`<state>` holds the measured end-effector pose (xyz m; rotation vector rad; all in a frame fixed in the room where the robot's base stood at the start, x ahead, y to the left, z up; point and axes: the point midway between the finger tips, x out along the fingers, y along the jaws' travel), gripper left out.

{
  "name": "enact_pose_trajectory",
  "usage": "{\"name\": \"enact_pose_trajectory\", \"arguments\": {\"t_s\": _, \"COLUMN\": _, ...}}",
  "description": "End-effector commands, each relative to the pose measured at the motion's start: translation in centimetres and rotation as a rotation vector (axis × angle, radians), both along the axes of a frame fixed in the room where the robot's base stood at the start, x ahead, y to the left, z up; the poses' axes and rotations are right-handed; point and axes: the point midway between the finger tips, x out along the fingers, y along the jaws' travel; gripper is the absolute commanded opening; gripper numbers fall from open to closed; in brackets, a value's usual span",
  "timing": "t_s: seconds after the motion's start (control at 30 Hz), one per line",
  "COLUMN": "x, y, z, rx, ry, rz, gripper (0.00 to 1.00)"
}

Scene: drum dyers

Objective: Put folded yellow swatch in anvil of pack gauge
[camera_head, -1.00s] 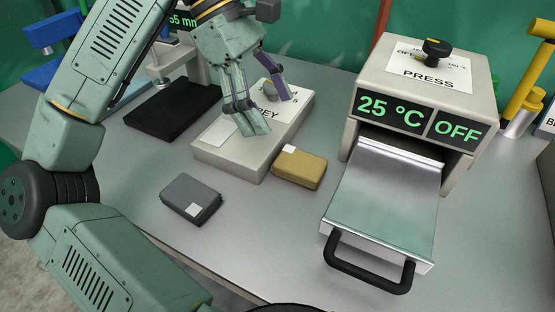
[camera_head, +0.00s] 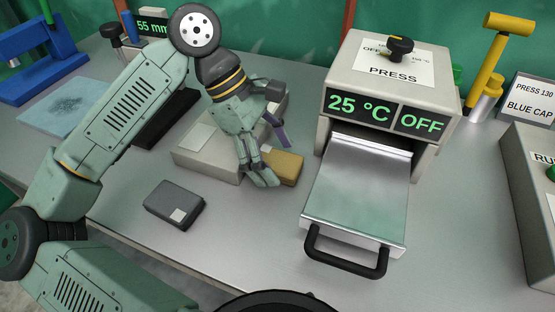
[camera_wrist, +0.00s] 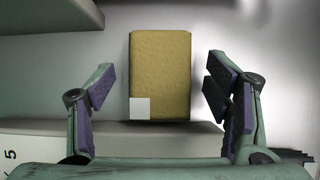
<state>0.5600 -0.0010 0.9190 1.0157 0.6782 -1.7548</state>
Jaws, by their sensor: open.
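The folded yellow swatch (camera_head: 287,166) lies flat on the grey table, close to the front right of the low beige box. In the wrist view the yellow swatch (camera_wrist: 160,75), with a white corner patch, sits between my open fingers with gaps on both sides. My gripper (camera_head: 268,160) is open and empty beside and above the swatch, partly covering it in the head view; it also shows in the wrist view (camera_wrist: 162,105). The pack gauge is likely the device with the 55 mm display (camera_head: 153,24) at the back left; my arm hides its anvil.
A grey folded swatch (camera_head: 174,204) lies at the front left. The press (camera_head: 385,75), reading 25 °C and OFF, has its tray (camera_head: 358,190) pulled out to the right of the yellow swatch. The low beige box (camera_head: 205,160) is behind my gripper.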

Motion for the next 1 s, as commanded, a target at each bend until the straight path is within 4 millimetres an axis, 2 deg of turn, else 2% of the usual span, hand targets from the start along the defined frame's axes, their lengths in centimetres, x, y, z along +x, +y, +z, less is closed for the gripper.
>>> {"name": "enact_pose_trajectory", "arguments": {"t_s": 0.17, "x": 0.02, "y": 0.02, "z": -0.02, "rx": 0.0, "ry": 0.0, "rz": 0.0, "gripper": 0.7}}
{"name": "enact_pose_trajectory", "arguments": {"t_s": 0.9, "x": 0.02, "y": 0.03, "z": 0.01, "rx": 0.001, "ry": 0.0, "rz": 0.0, "gripper": 0.21}}
{"name": "enact_pose_trajectory", "arguments": {"t_s": 1.0, "x": 0.02, "y": 0.04, "z": 0.01, "rx": 0.001, "ry": 0.0, "rz": 0.0, "gripper": 0.18}}
